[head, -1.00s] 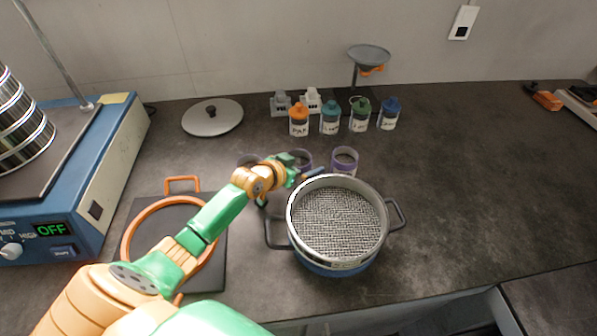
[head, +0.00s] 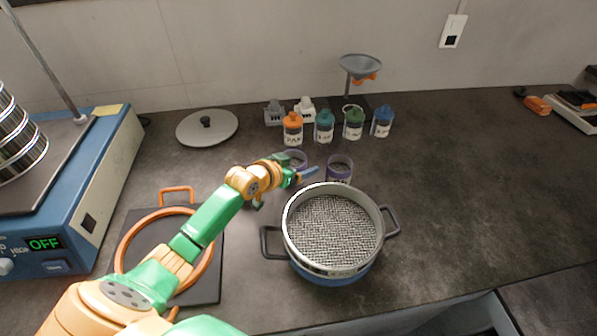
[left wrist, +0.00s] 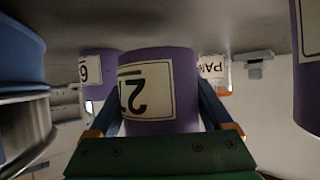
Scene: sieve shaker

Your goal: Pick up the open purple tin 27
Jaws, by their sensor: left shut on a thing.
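The open purple tin (head: 296,158) is in the row behind the sieve, partly hidden by my left gripper (head: 299,174). In the left wrist view the purple tin (left wrist: 158,88) fills the middle, upside down in the picture, with a white label starting with 2; the rest is cut off by the tin's curve. The blue fingers of my left gripper (left wrist: 160,108) are shut on its two sides. The tin looks upright; whether its base is clear of the bench is hard to tell. My right gripper is not in view.
Another open purple tin (head: 339,169) stands close on the right; the wrist view shows a third (left wrist: 307,65). The handled sieve (head: 333,232) stands just in front. Capped jars (head: 324,127) and a funnel stand (head: 361,68) are behind.

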